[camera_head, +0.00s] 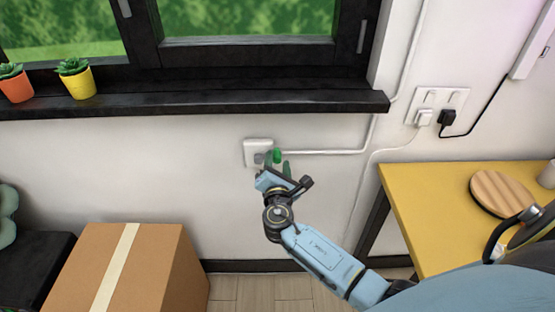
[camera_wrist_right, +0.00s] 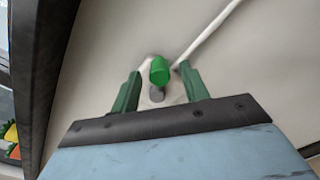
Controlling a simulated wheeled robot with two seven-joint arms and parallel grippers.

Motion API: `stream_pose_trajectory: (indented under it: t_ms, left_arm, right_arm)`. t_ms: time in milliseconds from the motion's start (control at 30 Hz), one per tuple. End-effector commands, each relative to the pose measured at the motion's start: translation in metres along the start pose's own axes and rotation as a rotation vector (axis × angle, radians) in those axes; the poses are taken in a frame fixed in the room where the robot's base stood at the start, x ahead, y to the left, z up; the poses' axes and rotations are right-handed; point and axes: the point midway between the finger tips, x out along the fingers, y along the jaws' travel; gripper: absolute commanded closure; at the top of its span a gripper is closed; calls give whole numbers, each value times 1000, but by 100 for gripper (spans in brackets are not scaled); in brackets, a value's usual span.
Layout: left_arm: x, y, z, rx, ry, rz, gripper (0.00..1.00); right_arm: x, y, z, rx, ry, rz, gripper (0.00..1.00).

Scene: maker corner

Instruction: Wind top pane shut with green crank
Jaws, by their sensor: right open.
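The green crank knob (camera_head: 277,156) stands out from a white wall box (camera_head: 257,147) under the window. In the right wrist view the bright green knob (camera_wrist_right: 159,70) shows above a grey hub (camera_wrist_right: 157,94), between and just beyond the dark green fingertips. My right gripper (camera_head: 281,168) is open and close to the crank; its fingers are spread to either side of the knob, and contact cannot be made out. The window's dark frame (camera_head: 260,54) is at the top, and its upper pane is out of view. My left gripper is not in view.
A dark sill (camera_head: 200,103) runs above the crank, with potted plants (camera_head: 76,78) at left. A cardboard box (camera_head: 125,270) stands lower left. A yellow table (camera_head: 430,210) is at right, below wall sockets (camera_head: 438,105). A white conduit (camera_head: 330,152) runs right from the wall box.

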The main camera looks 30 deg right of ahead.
Motion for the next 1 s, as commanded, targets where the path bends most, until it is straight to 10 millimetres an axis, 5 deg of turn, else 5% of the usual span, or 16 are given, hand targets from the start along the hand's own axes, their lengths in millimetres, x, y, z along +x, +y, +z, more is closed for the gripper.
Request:
stream_pose_trajectory:
  t_ms: [200, 533, 867, 1000]
  left_arm:
    - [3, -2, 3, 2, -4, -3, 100]
    - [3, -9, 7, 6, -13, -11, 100]
    - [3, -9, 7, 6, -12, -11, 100]
    - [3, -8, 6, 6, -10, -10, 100]
  right_arm:
    - [20, 0, 0, 1, 0, -1, 55]
    - [23, 0, 0, 1, 0, 0, 56]
    - [23, 0, 0, 1, 0, -1, 100]
    - [22, -1, 0, 0, 0, -2, 100]
